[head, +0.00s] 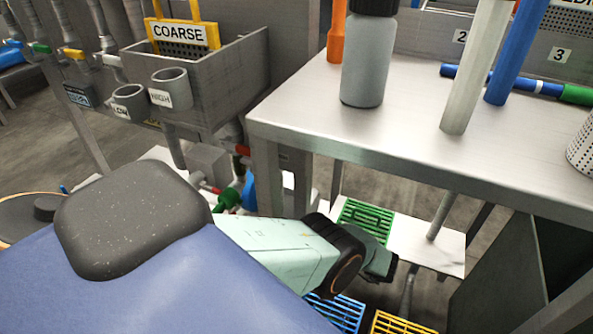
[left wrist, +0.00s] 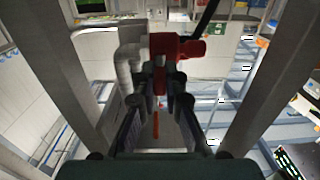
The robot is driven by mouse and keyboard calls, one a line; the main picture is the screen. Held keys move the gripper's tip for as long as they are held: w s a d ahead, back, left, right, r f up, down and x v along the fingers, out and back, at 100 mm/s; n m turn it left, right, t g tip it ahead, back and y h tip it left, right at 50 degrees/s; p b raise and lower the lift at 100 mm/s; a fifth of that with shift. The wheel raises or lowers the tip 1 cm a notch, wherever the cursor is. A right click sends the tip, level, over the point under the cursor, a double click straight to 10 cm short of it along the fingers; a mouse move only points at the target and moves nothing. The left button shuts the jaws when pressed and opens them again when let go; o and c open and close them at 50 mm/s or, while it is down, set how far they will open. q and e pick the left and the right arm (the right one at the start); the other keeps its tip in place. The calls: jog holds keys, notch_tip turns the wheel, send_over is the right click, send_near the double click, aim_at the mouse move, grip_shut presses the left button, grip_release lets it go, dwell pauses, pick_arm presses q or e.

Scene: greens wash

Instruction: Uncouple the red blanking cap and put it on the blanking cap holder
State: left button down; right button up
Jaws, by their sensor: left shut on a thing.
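In the left wrist view a red blanking cap (left wrist: 180,46) sits at the tips of my left gripper (left wrist: 162,78), whose dark fingers are closed on it. A grey pipe elbow (left wrist: 130,52) is right beside the red part; I cannot tell whether they are still joined. In the head view my left arm reaches from the lower left to below the steel table; its fingertips and the cap cannot be made out there. I cannot identify the blanking cap holder in either view. My right gripper is not in view.
A steel table (head: 350,150) carries a grey bottle (head: 368,60) and upright tubes, above and right of my arm. A steel basin (head: 225,80) with a COARSE sign stands behind. Green (head: 367,220), blue (head: 335,312) and yellow (head: 400,324) grates lie low around the wrist.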

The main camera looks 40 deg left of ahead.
pick_arm(q)
jog(key=c, duration=1.4)
grip_release()
jog(key=shift+s+d+m+t, duration=0.1)
jog(key=shift+m+t, duration=0.4)
jog(key=shift+t, duration=0.2)
jog(key=shift+s+t+y, duration=0.15)
jog(key=shift+t+y, duration=0.15)
